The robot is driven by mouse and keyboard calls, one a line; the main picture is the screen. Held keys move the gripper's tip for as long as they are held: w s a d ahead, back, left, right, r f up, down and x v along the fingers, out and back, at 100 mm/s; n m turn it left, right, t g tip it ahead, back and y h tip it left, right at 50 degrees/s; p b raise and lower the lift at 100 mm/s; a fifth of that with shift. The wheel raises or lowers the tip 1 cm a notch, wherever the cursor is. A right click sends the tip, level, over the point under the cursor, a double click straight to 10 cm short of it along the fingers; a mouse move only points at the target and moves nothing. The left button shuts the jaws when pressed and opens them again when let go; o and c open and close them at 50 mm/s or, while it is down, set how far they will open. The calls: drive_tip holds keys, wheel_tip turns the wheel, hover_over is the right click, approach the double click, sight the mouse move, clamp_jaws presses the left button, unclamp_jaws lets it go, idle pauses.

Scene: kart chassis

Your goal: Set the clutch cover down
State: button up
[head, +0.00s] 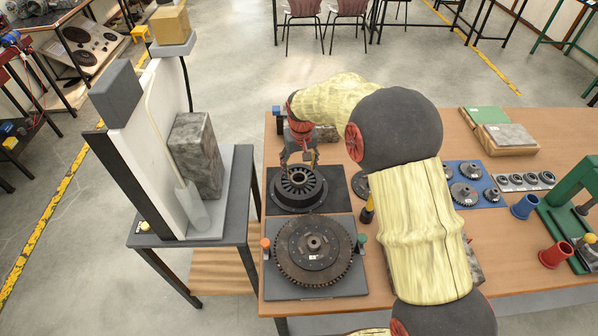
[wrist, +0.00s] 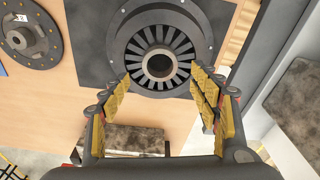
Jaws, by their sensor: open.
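The clutch cover (head: 298,187), a dark round part with a ring of slots around a central hub, lies flat on a dark square plate (head: 330,182) near the table's left edge. In the wrist view the cover (wrist: 122,48) fills the top middle, cut off by the frame edge. My gripper (head: 300,164) is just behind and above the cover in the head view. In the wrist view its two yellow-padded fingers (wrist: 160,78) are spread apart with nothing between them, and the hub shows beyond their tips.
A large toothed disc (head: 313,250) lies on another dark plate in front. A friction disc (wrist: 32,36) lies beside the cover's plate. Blue and red cups (head: 555,255), gears (head: 465,192) and a green press (head: 570,195) stand at right. A side stand (head: 190,240) adjoins at left.

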drive_tip(key=s+d+r+m+t+p, duration=0.1)
drive_tip(key=s+d+r, duration=0.4)
drive_tip(key=s+r, duration=0.55)
drive_tip(key=s+d+r+t, duration=0.1)
drive_tip(key=s+d+r, duration=0.5)
drive_tip(key=r, duration=0.7)
drive_tip(key=s+d+t, duration=0.1)
drive_tip(key=s+d, duration=0.1)
drive_tip(key=s, duration=0.8)
drive_tip(key=s+d+m+t, duration=0.1)
drive_tip(key=s+d, duration=0.1)
drive_tip(key=s, duration=0.9)
drive_tip(key=shift+d+r, duration=0.3)
drive_tip(key=shift+r, duration=0.1)
